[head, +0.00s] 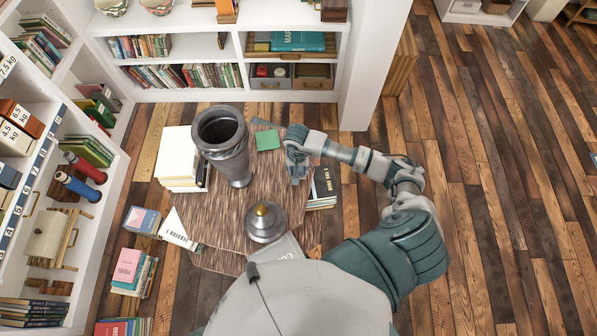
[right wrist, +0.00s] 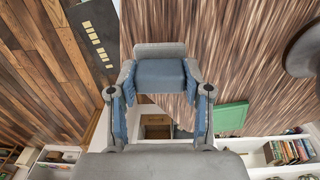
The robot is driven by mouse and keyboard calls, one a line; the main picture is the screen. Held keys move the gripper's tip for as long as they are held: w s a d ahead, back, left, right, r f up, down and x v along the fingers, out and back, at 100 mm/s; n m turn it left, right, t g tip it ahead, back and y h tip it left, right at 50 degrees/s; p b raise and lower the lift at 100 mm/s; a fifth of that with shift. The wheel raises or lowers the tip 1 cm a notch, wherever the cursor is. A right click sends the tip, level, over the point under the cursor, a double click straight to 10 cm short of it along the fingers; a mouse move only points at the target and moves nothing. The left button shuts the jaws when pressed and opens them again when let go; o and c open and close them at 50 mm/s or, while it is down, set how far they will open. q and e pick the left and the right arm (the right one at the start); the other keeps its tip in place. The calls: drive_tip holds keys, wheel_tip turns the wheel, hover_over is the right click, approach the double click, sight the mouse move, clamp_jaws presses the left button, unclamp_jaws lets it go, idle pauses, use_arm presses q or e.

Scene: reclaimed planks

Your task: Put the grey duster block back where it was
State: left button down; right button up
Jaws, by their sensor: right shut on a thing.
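My right gripper (head: 297,158) is over the right side of the round wooden table (head: 225,225), close to the green square (head: 268,140). In the right wrist view, its two fingers (right wrist: 160,90) are shut on the grey duster block (right wrist: 160,52), which has a grey body and a blue-grey face. The block sits between the fingertips with the wood grain of the table behind it. In the head view the block is hard to tell from the gripper. My left gripper is not in view.
On the table stand a tall grey metal vase (head: 222,145), a domed lid with a brass knob (head: 266,222) and a stack of white books (head: 178,158). A dark book (head: 323,184) is at the right edge. Shelves (head: 200,47) line the back and left.

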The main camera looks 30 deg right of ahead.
drive_tip(key=shift+s+a+f, duration=0.1)
drive_tip(key=shift+a+f, duration=0.05)
drive_tip(key=shift+f, duration=0.5)
drive_tip(key=shift+a+f, duration=0.1)
drive_tip(key=shift+f, duration=0.55)
drive_tip(key=o, duration=1.1)
drive_tip(key=shift+d+f, duration=0.1)
drive_tip(key=shift+d, duration=0.2)
drive_tip(key=shift+r, duration=0.4)
drive_tip(key=r+b, duration=0.1)
drive_tip(key=r, duration=1)
drive_tip(key=shift+a+r, duration=0.2)
drive_tip(key=shift+f, duration=0.1)
